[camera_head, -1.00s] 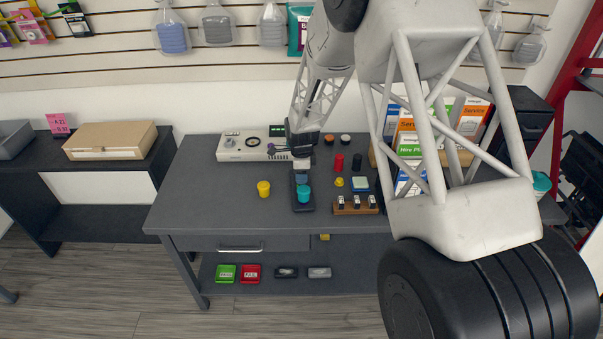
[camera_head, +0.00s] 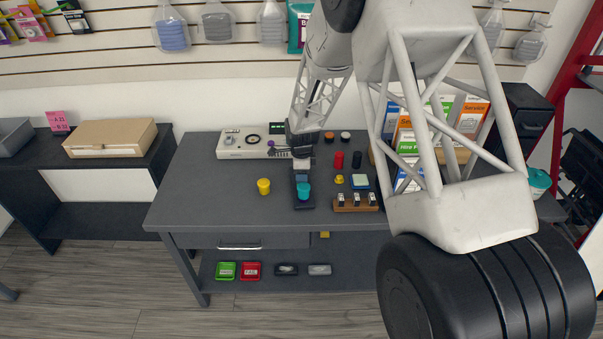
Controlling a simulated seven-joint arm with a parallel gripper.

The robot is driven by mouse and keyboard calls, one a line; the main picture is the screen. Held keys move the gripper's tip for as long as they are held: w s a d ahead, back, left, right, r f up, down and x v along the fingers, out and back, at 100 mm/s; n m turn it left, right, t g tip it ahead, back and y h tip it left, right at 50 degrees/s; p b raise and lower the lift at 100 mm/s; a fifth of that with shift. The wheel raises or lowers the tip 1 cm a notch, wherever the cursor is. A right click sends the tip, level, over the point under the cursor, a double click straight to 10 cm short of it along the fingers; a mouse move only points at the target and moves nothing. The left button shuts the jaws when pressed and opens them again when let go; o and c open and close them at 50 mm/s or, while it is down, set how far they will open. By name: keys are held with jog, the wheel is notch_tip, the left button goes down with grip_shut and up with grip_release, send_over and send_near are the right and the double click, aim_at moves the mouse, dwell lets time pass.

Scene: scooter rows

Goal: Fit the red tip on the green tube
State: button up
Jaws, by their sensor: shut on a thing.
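My gripper (camera_head: 302,165) is over the middle of the grey workbench, pointing down just behind a dark stand (camera_head: 304,206). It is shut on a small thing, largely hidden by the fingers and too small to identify. A teal, cup-like piece (camera_head: 304,191) is on the stand, just in front of the gripper; I cannot tell whether it is the green tube. A small red cylinder (camera_head: 339,160) stands on the bench to the right of the gripper, apart from it. I cannot tell whether it is the red tip.
A yellow cylinder (camera_head: 264,186) stands left of the stand. A black cylinder (camera_head: 357,160) and a wooden rack (camera_head: 355,208) are to the right. A pale device (camera_head: 242,145) sits behind left. The bench's left front (camera_head: 205,205) is clear.

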jog(key=o, duration=1.4)
jog(key=shift+s+f, duration=0.1)
jog(key=shift+r, duration=3.1)
jog(key=shift+r, duration=0.1)
